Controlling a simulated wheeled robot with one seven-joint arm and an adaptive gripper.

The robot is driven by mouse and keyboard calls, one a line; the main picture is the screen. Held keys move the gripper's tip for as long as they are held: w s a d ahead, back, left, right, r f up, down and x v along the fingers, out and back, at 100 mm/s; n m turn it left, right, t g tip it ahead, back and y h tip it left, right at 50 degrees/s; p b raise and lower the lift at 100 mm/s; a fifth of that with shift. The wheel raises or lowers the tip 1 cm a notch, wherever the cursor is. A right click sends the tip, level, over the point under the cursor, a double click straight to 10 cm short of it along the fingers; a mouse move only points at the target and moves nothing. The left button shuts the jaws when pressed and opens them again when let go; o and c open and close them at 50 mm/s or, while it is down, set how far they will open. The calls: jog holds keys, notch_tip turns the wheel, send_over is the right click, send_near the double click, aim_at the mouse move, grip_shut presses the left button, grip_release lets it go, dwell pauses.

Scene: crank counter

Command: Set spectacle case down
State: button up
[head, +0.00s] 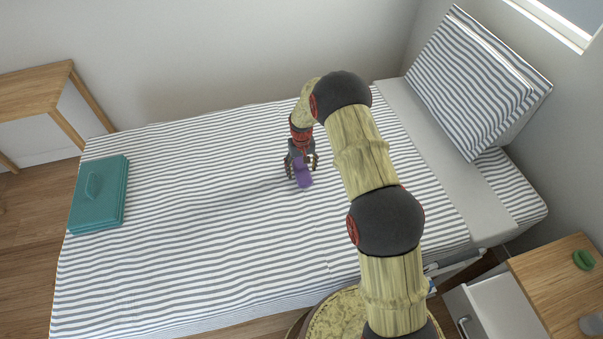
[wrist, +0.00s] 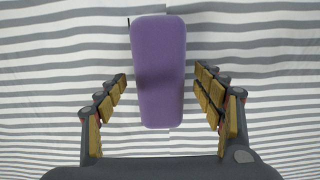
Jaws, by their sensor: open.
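The purple spectacle case (head: 303,174) lies on the striped bed cover (head: 220,230), near the middle of the bed. In the wrist view the case (wrist: 158,72) points lengthwise away from me, between the two fingers. My gripper (head: 302,165) is over the near end of the case. In the wrist view my gripper (wrist: 167,90) is open, with a visible gap between the case and the fingers on both sides. The far end of the case reaches beyond the fingertips.
A teal lidded box (head: 99,194) sits at the bed's left end. A striped pillow (head: 475,82) leans at the right end. A bedside cabinet (head: 545,280) with an open drawer (head: 505,305) stands at lower right, a green object (head: 584,260) on top. The cover around the case is clear.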

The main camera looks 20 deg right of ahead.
jog(key=shift+r, duration=0.1)
jog(key=shift+c, duration=0.3)
jog(key=c, duration=1.3)
jog(key=shift+c, duration=0.2)
